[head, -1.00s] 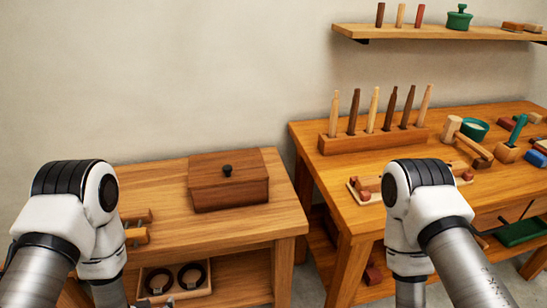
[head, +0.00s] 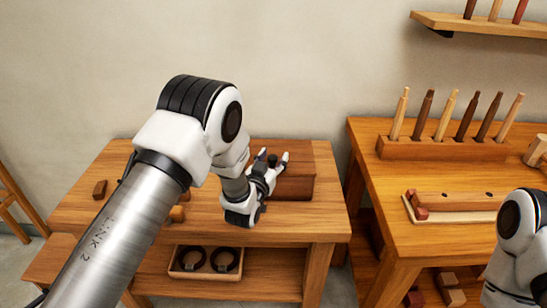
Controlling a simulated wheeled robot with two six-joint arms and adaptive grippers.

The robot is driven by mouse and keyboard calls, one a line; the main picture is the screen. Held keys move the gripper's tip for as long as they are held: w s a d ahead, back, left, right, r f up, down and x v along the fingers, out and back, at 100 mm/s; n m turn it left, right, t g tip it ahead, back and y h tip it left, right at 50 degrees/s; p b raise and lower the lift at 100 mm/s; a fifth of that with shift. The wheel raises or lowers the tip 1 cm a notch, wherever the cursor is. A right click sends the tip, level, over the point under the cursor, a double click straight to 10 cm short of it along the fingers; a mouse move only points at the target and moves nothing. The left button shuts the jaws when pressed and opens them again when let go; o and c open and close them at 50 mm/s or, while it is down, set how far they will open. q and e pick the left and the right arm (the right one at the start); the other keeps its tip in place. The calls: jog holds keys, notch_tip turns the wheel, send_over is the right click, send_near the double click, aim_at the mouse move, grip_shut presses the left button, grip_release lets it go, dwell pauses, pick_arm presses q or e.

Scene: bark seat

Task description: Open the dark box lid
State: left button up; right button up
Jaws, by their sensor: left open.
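The dark wooden box (head: 298,187) stands on the left low table, partly hidden behind my left gripper. Its lid (head: 308,155) lies flat and closed on top. The small dark knob (head: 272,159) shows between the fingers of my left gripper (head: 273,158) in the head view. That gripper is open and reaches over the lid from the left front. I cannot tell whether a finger touches the knob. My right gripper is out of view; only part of my right arm shows at the right edge.
The left table (head: 290,222) has free room in front of the box. A small wooden block (head: 100,189) lies at its left. A tray (head: 208,273) with two dark rings sits on its lower shelf. The right workbench (head: 388,200) carries a peg rack (head: 440,149).

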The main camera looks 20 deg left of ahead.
pick_arm(q)
jog(key=shift+s, duration=0.1)
jog(key=shift+c, duration=0.4)
grip_shut()
jog(key=shift+r, duration=0.1)
